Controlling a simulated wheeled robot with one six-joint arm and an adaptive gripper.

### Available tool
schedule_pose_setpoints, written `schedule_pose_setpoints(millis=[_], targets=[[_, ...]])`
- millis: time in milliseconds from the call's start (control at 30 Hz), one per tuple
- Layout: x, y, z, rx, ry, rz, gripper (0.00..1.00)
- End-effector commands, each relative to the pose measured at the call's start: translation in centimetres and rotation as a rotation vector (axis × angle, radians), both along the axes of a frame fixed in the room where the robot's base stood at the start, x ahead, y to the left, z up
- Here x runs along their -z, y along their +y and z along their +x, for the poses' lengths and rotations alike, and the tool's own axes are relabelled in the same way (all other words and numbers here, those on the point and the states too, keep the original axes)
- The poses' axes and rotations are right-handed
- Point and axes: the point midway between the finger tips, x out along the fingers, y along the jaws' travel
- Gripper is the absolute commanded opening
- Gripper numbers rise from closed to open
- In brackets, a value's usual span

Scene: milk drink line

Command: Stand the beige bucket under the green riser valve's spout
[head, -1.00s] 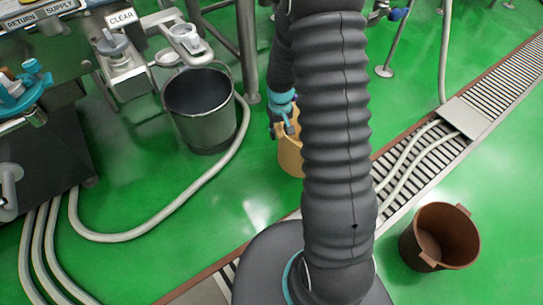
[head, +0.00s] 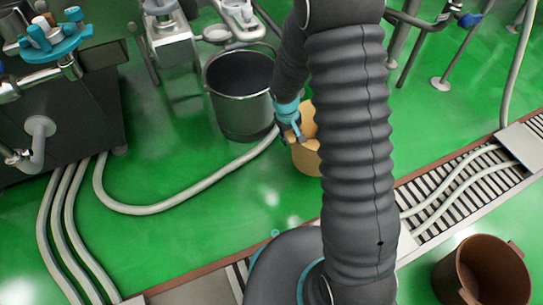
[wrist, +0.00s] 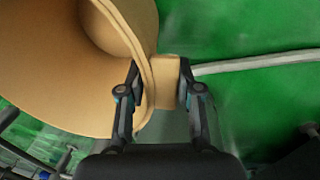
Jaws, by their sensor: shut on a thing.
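The beige bucket (head: 305,158) shows in the head view, partly hidden behind my arm, over the green floor to the right of a steel bucket. In the wrist view the beige bucket (wrist: 75,90) fills the upper left, with its rim and hollow inside facing the camera. My gripper (wrist: 164,82) is shut on the lug at the bucket's rim, one finger on each side of it. It also shows in the head view (head: 294,132). I cannot tell whether the bucket touches the floor. No green riser valve or spout can be made out.
A brown bucket (head: 470,275) stands at lower right. A drain grate (head: 455,190) with hoses crosses the floor. A machine with teal-handled valves (head: 48,42) is at left.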

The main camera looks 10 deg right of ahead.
Motion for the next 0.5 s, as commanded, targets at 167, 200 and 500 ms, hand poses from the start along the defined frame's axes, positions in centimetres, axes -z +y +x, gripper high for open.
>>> schedule_pose_setpoints(millis=[167,200,500], targets=[[2.1,3.4,0.6,-0.005,0.001,0.0,0.0],[2.6,4.1,0.7,-0.006,0.001,0.0,0.0],[4.9,8.1,1.5,-0.001,0.0,0.0,0.0]])
